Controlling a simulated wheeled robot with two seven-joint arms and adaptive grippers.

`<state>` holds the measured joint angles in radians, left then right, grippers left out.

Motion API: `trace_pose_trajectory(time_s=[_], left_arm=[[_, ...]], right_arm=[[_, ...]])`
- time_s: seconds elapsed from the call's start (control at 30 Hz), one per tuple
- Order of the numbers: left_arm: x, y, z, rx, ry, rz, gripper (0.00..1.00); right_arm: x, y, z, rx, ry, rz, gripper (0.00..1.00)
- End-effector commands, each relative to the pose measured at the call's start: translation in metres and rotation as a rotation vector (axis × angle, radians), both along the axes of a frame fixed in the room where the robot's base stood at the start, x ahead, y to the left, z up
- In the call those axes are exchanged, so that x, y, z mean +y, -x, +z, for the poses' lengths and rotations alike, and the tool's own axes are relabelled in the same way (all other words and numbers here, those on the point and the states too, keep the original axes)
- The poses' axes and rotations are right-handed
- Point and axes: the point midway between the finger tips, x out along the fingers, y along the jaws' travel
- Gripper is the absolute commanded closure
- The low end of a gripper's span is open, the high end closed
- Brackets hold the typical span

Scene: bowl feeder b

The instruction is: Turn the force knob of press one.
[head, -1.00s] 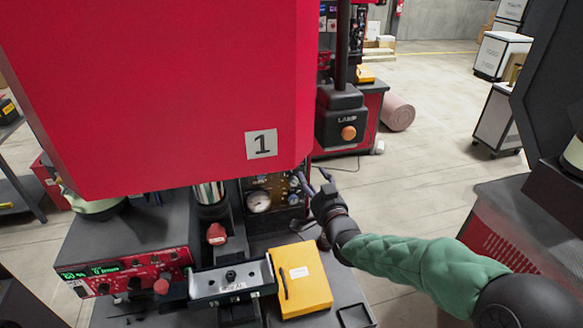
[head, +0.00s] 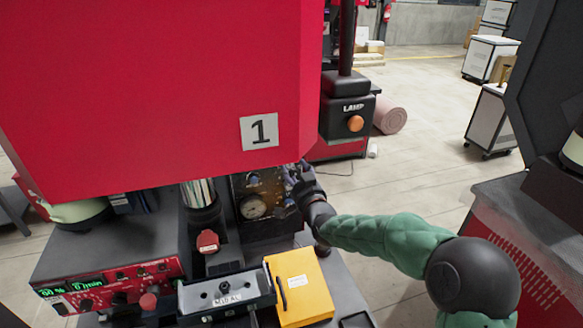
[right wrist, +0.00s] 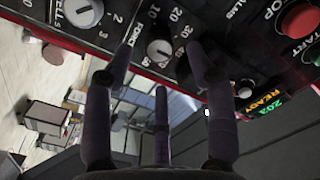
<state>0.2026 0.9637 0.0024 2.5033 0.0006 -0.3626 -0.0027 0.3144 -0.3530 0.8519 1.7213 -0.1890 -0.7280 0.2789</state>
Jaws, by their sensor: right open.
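Press one is the big red machine (head: 150,80) with a "1" label (head: 259,131) in the head view. In the right wrist view, a dark panel has a round white-faced knob (right wrist: 160,50) with numbers such as 10, 20 and 30 around it; its name label is partly hidden. My right gripper (right wrist: 160,68) is open, with one finger on each side of this knob and a third below it. I cannot tell whether they touch it. In the head view my right gripper (head: 296,178) is beside the gauge panel (head: 253,207). My left gripper is not in view.
The wrist view also shows another knob (right wrist: 83,12), a red button (right wrist: 300,20), a green button (right wrist: 311,54) and a lit READY display (right wrist: 264,104). In the head view, a yellow box (head: 299,288) and a dark tray (head: 226,290) lie below; a lamp box (head: 346,110) stands behind.

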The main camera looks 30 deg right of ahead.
Motion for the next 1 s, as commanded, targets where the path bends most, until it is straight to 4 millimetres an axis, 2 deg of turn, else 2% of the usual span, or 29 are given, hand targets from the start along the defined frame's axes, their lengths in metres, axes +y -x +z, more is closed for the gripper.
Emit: trace_pose_trajectory(time_s=[0.1, 0.3, 0.67, 0.87, 1.0], left_arm=[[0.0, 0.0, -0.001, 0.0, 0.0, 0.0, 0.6], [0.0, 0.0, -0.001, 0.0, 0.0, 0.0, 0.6], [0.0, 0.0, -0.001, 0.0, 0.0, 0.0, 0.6], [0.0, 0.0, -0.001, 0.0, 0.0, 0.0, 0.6], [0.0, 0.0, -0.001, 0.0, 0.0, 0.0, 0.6]], right_arm=[[-0.002, -0.015, -0.001, 0.002, 0.0, 0.001, 0.44], [-0.006, -0.03, 0.0, 0.001, -0.001, 0.0, 0.44], [-0.006, -0.033, 0.0, 0.0, -0.001, 0.0, 0.44], [-0.006, -0.033, 0.0, 0.0, -0.001, 0.0, 0.97], [-0.007, -0.033, 0.0, -0.001, 0.0, 0.0, 1.0]])
